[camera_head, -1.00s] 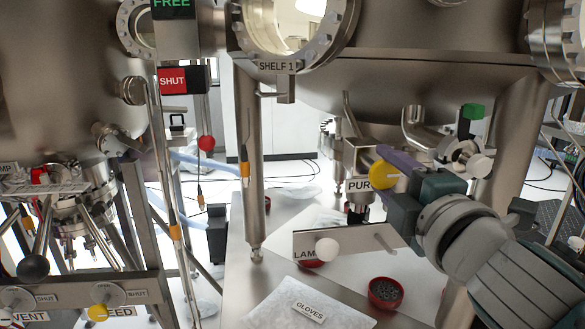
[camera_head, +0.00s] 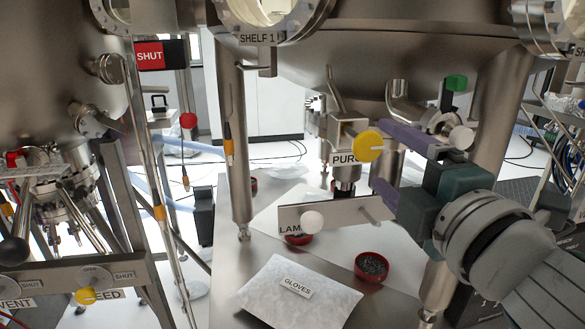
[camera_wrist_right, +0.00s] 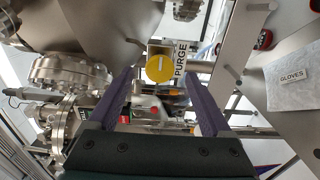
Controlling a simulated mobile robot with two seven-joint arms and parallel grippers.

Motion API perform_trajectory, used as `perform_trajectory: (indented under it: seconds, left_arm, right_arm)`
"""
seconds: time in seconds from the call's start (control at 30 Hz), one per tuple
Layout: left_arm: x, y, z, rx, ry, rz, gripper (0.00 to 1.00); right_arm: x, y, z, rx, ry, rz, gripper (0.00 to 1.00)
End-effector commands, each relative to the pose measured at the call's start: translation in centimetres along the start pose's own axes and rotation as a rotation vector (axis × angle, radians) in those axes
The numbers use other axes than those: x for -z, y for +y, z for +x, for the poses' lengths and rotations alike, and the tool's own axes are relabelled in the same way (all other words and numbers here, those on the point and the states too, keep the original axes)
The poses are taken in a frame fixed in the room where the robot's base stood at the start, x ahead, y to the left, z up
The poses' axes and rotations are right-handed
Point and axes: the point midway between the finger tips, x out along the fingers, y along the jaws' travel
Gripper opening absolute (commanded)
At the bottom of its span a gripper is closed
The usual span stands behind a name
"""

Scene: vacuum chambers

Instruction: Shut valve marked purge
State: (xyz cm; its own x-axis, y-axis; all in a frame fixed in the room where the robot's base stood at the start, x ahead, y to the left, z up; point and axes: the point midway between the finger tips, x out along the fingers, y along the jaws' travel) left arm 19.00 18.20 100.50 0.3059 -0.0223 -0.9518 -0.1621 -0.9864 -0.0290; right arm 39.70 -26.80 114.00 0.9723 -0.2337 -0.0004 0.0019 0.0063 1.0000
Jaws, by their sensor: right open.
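My left gripper is out of view.
A plate marked LAM with a white knob (camera_head: 312,222) stands below the purge valve. A gloves packet (camera_head: 285,292) and a red bowl (camera_head: 371,267) lie on the surface below.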

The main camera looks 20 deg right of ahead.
Motion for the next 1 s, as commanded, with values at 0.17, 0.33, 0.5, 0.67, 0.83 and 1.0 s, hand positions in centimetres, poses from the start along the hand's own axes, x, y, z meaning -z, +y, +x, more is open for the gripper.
perform_trajectory:
  seconds: [0.17,0.33,0.5,0.67,0.83,1.0]
  left_arm:
    - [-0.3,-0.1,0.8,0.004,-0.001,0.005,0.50]
    - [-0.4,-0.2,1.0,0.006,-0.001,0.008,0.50]
    - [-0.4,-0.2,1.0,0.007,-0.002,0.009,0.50]
    - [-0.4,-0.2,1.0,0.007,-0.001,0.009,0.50]
    - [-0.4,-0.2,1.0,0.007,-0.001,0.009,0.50]
    - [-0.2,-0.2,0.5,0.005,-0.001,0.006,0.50]
  right_arm:
    - [0.0,-0.3,-3.1,0.002,-0.001,0.000,0.83]
    - [0.0,-0.1,-4.5,0.000,0.000,0.000,0.83]
    - [0.0,0.0,-4.7,-0.001,0.001,-0.001,0.83]
    - [0.0,0.0,-4.7,-0.001,0.000,-0.001,0.83]
    - [0.0,0.0,-4.7,-0.001,0.000,-0.001,0.83]
    - [-0.8,-0.2,-4.8,0.048,-0.046,0.097,0.83]
